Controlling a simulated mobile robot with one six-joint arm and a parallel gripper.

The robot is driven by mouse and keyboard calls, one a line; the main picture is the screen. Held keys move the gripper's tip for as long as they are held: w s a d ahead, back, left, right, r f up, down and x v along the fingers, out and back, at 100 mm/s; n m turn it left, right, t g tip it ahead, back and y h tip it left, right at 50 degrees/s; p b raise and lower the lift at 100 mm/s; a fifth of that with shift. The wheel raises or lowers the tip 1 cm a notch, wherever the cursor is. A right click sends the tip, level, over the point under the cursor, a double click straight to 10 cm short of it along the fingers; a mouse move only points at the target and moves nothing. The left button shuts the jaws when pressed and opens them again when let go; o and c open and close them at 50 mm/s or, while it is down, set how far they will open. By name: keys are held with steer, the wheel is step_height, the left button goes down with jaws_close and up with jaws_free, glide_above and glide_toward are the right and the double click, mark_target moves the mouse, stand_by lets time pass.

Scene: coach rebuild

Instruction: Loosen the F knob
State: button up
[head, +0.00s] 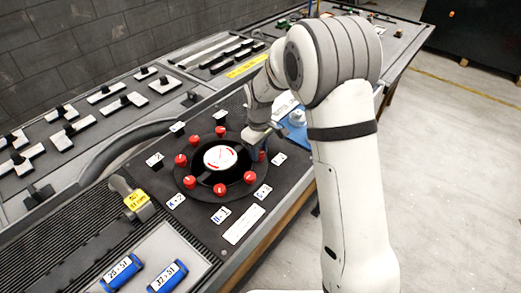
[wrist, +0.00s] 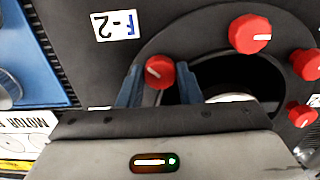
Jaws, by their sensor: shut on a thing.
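The F knob (wrist: 158,72) is a small red knob with a white pointer line, beside the F-2 label (wrist: 116,26) in the wrist view. My gripper (wrist: 160,84) has its blue fingers on either side of this knob and is shut on it. In the head view my gripper (head: 257,150) reaches down to the right side of the ring of red knobs; the F knob (head: 263,156) is mostly hidden behind it there.
Other red knobs (head: 221,189) stand around the black ring, close to the held one. A white disc with red marks (head: 220,157) sits in the ring's centre. A grey lever with a yellow tag (head: 136,201) and blue labelled blocks (head: 121,272) lie to the front left.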

mark_target(260, 153)
steer(key=o, duration=1)
steer(key=shift+s, duration=0.1)
steer(key=shift+c, duration=0.2)
steer(key=shift+r, duration=0.5)
step_height(260, 153, up, 7)
steer(key=shift+f, duration=0.1)
steer(key=s+d+r+m+t, duration=0.1)
steer(key=s+d+r+m, duration=0.4)
steer(key=s+d+r, duration=0.55)
steer(key=s+d+f+m, duration=0.1)
steer(key=s+d+m, duration=0.1)
steer(key=s, duration=0.5)
steer(key=s+d+f+m+t, duration=0.1)
steer(key=s+d+m, duration=0.2)
steer(key=s, duration=0.5)
steer(key=shift+s+d+f+m+t, duration=0.15)
steer(key=shift+s+d+m+t, duration=0.15)
steer(key=shift+d, duration=0.3)
